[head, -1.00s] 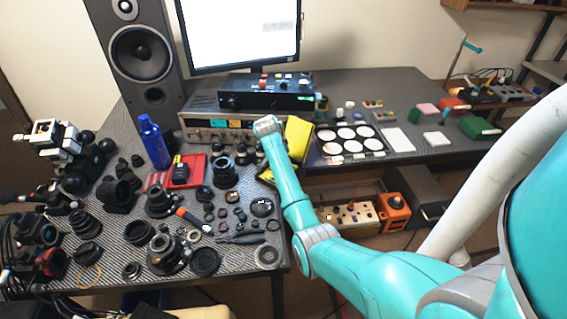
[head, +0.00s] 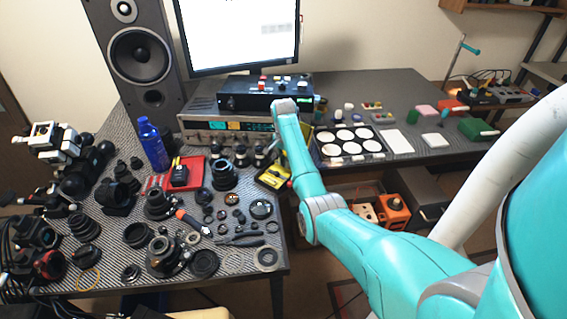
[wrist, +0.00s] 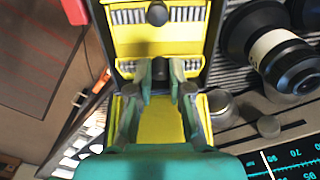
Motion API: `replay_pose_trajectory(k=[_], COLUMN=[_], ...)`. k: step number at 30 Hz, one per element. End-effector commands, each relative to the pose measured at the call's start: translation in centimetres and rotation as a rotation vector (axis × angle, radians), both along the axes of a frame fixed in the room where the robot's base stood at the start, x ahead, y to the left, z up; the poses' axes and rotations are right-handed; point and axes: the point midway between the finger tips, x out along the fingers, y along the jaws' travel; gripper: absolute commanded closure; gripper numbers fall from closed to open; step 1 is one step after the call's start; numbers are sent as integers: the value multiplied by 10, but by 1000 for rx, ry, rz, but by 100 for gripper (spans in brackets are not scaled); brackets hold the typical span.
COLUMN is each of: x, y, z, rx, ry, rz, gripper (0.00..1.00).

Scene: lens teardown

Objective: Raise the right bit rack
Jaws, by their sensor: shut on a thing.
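The yellow and black bit case (head: 272,178) is at the right edge of the dark bench, partly hidden by my arm in the head view. In the wrist view, a bit rack (wrist: 190,65) with a row of grey bits lies across the yellow case. My gripper (wrist: 161,72) is shut on the dark knob (wrist: 160,76) at the middle of this rack, one finger on each side. A second rack (wrist: 187,14) with its own round knob (wrist: 157,14) shows farther up. Whether the gripped rack is lifted, I cannot tell. The head view hides my fingertips.
A black lens with a white band (wrist: 275,48) stands close to the right of the case in the wrist view. Lenses and small parts crowd the bench left of the case in the head view. The instrument (head: 225,127) stands behind. A palette of white discs (head: 347,143) is to the right.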

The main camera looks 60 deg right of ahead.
Motion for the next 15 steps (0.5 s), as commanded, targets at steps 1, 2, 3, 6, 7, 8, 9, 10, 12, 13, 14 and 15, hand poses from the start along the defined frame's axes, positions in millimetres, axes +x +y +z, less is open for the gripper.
replay_pose_trajectory(k=[1,2,3,6,7,8,9,10,12,13,14,15], x=[0,-1,0,0,0,0,0,-1,-1,-1,0,0], y=[-2,-3,-4,-5,-6,-6,-6,-6,-7,-7,-7,-7], z=[1,1,2,3,3,3,3,3,3,3,3,3], rx=[29,45,65,109,119,129,142,149,162,166,169,173], ry=[-1,-3,-5,-9,-9,-10,-10,-11,-12,-13,-13,-14], rz=[-1,-2,-2,-1,-1,-1,-1,-1,-1,-1,0,0], gripper=[100,100,100,100,100,100,100,100,100,100,100,100])
